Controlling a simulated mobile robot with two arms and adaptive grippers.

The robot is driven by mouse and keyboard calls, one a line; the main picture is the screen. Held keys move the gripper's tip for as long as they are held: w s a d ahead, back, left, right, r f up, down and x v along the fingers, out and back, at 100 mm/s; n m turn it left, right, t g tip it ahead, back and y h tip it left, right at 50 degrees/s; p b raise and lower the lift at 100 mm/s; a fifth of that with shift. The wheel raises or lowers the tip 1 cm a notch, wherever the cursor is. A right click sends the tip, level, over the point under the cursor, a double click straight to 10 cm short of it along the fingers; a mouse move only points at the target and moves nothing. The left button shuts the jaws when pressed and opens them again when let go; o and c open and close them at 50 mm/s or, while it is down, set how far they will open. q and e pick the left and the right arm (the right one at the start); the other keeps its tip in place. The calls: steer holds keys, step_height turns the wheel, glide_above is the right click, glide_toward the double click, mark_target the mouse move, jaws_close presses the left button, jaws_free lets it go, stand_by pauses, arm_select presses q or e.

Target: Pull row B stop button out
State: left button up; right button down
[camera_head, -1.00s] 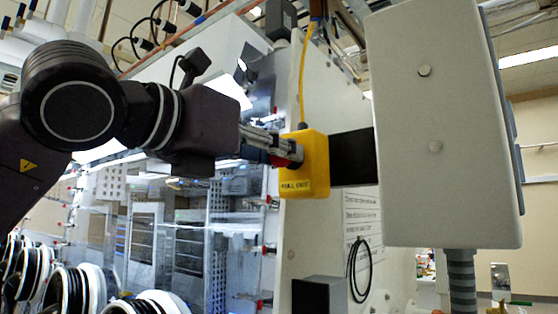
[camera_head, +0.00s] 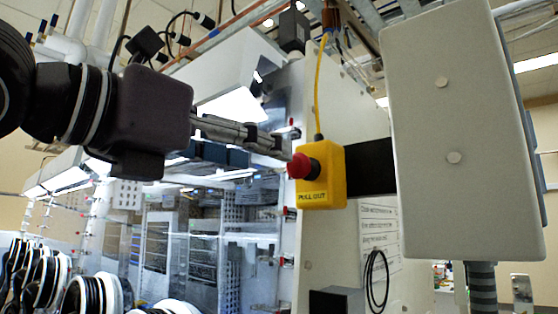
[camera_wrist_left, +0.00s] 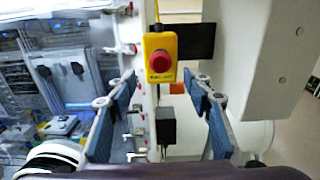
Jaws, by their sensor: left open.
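The stop button is a red mushroom head (camera_head: 300,166) on a yellow box (camera_head: 322,190) marked PULL OUT, with a yellow cable above it. My left gripper (camera_head: 285,145) is to the upper left of the red head, apart from it. In the left wrist view the red head (camera_wrist_left: 160,65) and yellow box (camera_wrist_left: 161,48) show ahead, above and between the spread fingers of the left gripper (camera_wrist_left: 158,98). The fingers are open and hold nothing. My right gripper is not in view.
A large grey cabinet (camera_head: 465,130) stands close to the right of the yellow box. A black plate (camera_head: 370,165) lies between them. Glove ports (camera_head: 85,295) line the lower left. A black cable (camera_head: 376,280) hangs below.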

arm_select(q)
steer(key=shift+v, duration=2.2)
